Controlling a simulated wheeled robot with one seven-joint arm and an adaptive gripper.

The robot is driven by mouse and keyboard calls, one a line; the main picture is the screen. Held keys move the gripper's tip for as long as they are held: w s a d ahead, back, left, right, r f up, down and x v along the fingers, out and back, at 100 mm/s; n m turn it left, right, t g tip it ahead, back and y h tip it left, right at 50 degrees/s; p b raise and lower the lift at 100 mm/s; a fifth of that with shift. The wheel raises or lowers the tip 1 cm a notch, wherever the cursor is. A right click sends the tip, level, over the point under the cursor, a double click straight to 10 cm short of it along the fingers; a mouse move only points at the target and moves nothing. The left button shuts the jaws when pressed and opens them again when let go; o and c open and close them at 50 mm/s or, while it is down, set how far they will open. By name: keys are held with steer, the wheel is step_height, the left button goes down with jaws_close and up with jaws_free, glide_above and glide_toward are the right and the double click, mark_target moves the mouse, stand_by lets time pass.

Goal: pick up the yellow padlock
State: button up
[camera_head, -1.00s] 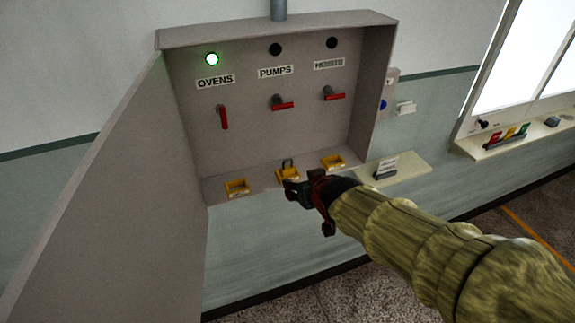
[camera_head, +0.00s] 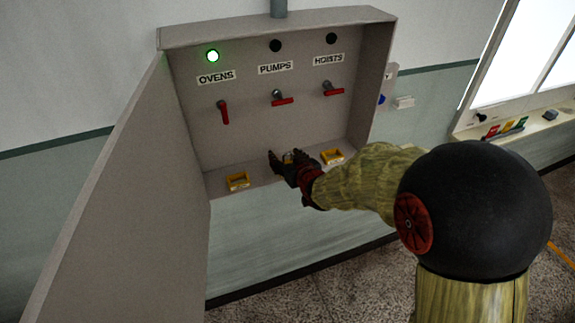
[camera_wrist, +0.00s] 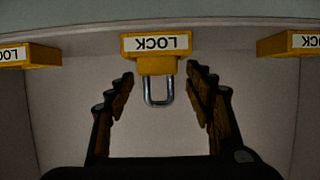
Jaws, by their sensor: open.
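The yellow padlock (camera_wrist: 156,66) sits in the middle yellow holder (camera_wrist: 128,46) labelled LOCK on the cabinet's bottom ledge. Its metal shackle (camera_wrist: 158,101) points down in the wrist view. My gripper (camera_wrist: 159,76) is open, with one finger on each side of the padlock and a gap showing on both sides. In the head view my gripper (camera_head: 281,160) is over the middle holder and hides most of the padlock.
Yellow holders stand to the left (camera_head: 237,181) and right (camera_head: 332,156) on the ledge. Red levers (camera_head: 223,112) are on the cabinet's back panel (camera_head: 250,135). The open cabinet door (camera_head: 115,200) is at the left. A green lamp (camera_head: 212,56) is lit above OVENS.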

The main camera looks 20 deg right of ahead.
steer(key=shift+x, duration=1.7)
steer(key=shift+s+d, duration=0.1)
steer(key=shift+c, duration=0.9)
steer(key=c, duration=1.1)
jaws_close()
